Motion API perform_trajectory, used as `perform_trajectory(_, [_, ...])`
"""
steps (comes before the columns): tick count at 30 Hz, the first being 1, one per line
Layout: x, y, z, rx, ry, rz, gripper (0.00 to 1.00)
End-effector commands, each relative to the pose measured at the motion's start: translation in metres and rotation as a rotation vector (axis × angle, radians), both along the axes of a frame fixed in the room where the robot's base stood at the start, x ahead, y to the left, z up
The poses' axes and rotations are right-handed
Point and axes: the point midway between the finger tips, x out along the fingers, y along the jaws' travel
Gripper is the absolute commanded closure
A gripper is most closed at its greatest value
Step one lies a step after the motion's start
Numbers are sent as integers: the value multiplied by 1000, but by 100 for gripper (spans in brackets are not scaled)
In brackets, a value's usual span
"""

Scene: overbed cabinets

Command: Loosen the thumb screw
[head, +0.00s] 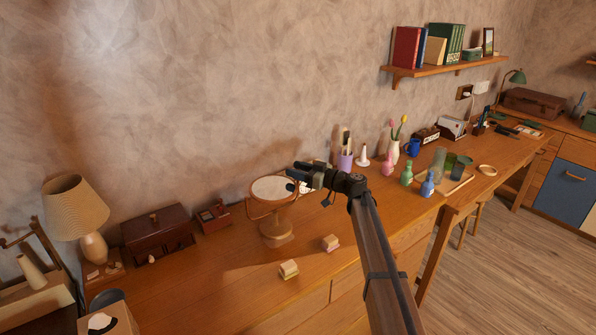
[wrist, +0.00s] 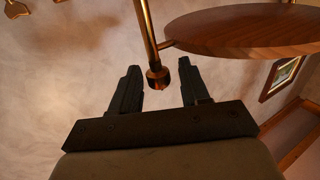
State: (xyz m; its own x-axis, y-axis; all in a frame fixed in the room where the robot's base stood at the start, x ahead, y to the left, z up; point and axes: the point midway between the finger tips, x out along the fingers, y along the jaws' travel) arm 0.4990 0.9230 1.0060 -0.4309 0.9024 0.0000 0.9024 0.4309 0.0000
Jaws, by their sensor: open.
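A round table mirror (head: 272,188) with a wooden frame and stand is upright on the desk in the head view. My gripper (head: 299,179) is at the right side of the mirror, near the top of its stand. In the wrist view the mirror's wooden disc (wrist: 245,32) fills the upper right, with a brass-coloured arm (wrist: 146,28) beside it. A dark bronze knob (wrist: 157,79), which looks like the thumb screw, is at the end of that arm. My gripper (wrist: 160,68) is open, and the knob appears in the gap between its fingers. I see no finger touching it.
Two small blocks (head: 289,269) lie on the desk in front of the mirror. A purple cup of brushes (head: 345,160) and vases stand to the right. A red box (head: 214,215), a wooden chest (head: 157,236) and a lamp (head: 76,208) stand to the left. The front desk surface is mostly clear.

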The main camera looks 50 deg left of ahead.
Motion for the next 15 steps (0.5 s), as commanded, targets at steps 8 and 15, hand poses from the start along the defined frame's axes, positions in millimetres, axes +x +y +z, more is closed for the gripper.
perform_trajectory(8, [0,0,0,0,0,0,75])
perform_trajectory(15, [0,0,0,0,0,0,98])
